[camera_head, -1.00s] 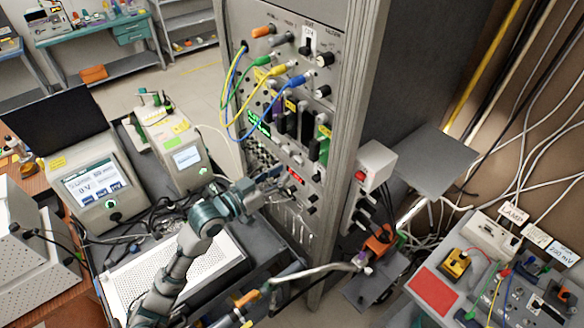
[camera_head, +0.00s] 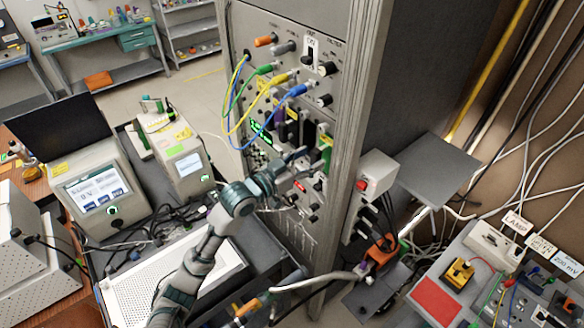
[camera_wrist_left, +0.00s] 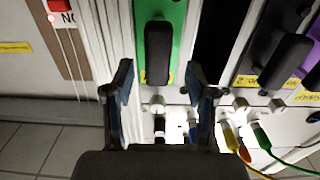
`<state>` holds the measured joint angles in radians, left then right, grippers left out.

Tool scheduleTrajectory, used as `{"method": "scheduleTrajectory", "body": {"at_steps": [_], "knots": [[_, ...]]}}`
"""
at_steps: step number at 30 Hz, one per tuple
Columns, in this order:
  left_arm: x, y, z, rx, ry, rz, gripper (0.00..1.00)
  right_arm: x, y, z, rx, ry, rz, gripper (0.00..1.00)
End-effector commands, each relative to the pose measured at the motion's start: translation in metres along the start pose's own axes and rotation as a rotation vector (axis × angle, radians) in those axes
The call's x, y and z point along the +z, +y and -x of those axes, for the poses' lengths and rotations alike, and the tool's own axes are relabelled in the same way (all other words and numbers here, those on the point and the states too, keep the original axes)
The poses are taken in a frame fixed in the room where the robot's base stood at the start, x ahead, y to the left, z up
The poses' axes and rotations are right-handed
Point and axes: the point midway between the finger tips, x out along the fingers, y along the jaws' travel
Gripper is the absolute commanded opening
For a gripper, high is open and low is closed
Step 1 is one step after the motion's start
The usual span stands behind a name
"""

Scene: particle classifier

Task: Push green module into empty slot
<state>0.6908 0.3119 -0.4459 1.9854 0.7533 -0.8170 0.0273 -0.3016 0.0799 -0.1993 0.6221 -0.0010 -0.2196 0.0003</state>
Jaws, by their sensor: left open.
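The green module (camera_head: 326,143) stands at the right end of the module row in the rack, by the rack's edge post. In the left wrist view it is a green front plate (camera_wrist_left: 178,42) with a black handle (camera_wrist_left: 158,52). A dark empty slot (camera_wrist_left: 216,42) lies directly beside it, between it and the other modules. My left gripper (camera_head: 305,163) is just below and in front of the module. In the wrist view its open fingers (camera_wrist_left: 158,88) stand left and right of the handle's lower end, with nothing held. I cannot tell whether they touch the plate.
Blue, yellow and green cables (camera_head: 242,105) loop in front of the rack, left of the modules. A white box with a red button (camera_head: 372,178) juts from the rack's right side. Instruments (camera_head: 92,180) crowd the cart at left.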

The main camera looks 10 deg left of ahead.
Motion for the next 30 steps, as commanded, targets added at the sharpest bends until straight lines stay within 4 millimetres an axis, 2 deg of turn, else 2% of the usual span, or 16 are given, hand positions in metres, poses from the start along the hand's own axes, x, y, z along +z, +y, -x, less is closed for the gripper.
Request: {"method": "scheduleTrajectory", "body": {"at_steps": [6, 16, 21, 23, 26, 27, 29, 30], "knots": [[0.000, 0.000, -0.022, 0.001, 0.001, 0.002, 0.56, 0.001, 0.000, 0.000, 0.000, 0.000, 0.000, 0.50], [0.000, 0.000, -0.025, 0.000, 0.001, 0.000, 0.56, 0.000, 0.000, 0.000, 0.000, 0.000, 0.000, 0.50], [0.000, 0.000, -0.024, 0.000, 0.001, 0.000, 0.14, 0.000, 0.000, 0.000, 0.000, 0.000, 0.000, 0.50], [0.000, 0.000, -0.024, 0.000, 0.001, 0.000, 0.00, 0.000, 0.000, 0.000, 0.000, 0.000, 0.000, 0.50], [0.000, 0.000, -0.024, 0.000, 0.000, 0.000, 0.00, 0.000, 0.000, 0.000, 0.000, 0.000, 0.000, 0.50], [-0.002, 0.000, -0.024, 0.000, 0.004, -0.001, 0.18, 0.000, 0.000, 0.000, 0.000, 0.000, 0.000, 0.50], [-0.002, 0.000, -0.024, 0.000, 0.004, -0.001, 0.03, 0.000, 0.000, 0.000, 0.000, 0.000, 0.000, 0.50], [-0.001, 0.000, -0.024, 0.000, 0.004, -0.001, 0.00, 0.000, 0.000, 0.000, 0.000, 0.000, 0.000, 0.50]]}}
